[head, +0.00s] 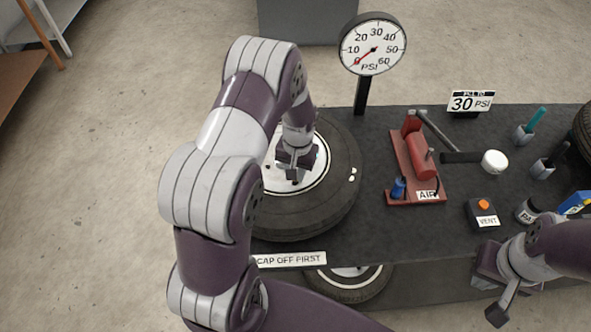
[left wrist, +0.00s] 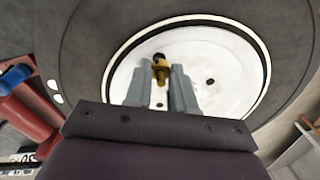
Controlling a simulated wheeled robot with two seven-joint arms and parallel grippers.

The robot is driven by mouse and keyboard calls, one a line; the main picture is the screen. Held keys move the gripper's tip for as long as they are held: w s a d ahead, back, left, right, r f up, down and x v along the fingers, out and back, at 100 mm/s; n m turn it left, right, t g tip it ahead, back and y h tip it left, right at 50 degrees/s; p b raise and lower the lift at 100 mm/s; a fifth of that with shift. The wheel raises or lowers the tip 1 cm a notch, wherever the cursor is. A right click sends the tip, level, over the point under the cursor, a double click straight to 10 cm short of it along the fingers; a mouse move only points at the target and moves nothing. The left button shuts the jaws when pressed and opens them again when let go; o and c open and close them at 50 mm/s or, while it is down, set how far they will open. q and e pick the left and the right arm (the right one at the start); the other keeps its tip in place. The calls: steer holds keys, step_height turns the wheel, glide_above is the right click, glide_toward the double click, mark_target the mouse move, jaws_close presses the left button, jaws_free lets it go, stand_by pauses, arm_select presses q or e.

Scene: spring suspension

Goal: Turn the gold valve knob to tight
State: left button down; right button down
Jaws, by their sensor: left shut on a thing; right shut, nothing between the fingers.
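The gold valve knob (left wrist: 160,75) shows in the left wrist view between my left gripper's grey fingers (left wrist: 162,88), with a dark tip beyond it. It stands over the white wheel disc (left wrist: 205,62) inside the black tyre. In the head view my left gripper (head: 296,166) reaches down onto the wheel, and my gripper and arm hide the knob. It is shut on the knob; I cannot tell how far the knob is turned. My right gripper (head: 492,298) is shut and empty at the bench's front right, far from the tyre (head: 335,205).
A PSI gauge (head: 373,45) behind the tyre has its red needle below 10. A sign (head: 470,101) reads 30 PSI. A red air pump (head: 416,165), a mallet (head: 493,162) and a vent box (head: 483,213) stand to the right. A label at the front edge reads CAP OFF FIRST.

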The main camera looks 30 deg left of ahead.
arm_select(q)
steer(key=shift+w+r+m, duration=0.15)
steer(key=shift+m, duration=0.45)
steer(key=c, duration=1.1)
jaws_free()
steer(key=shift+o, duration=0.7)
step_height(320, 180, up, 12)
steer(key=b, duration=0.3)
steer(key=shift+d+r, duration=0.25)
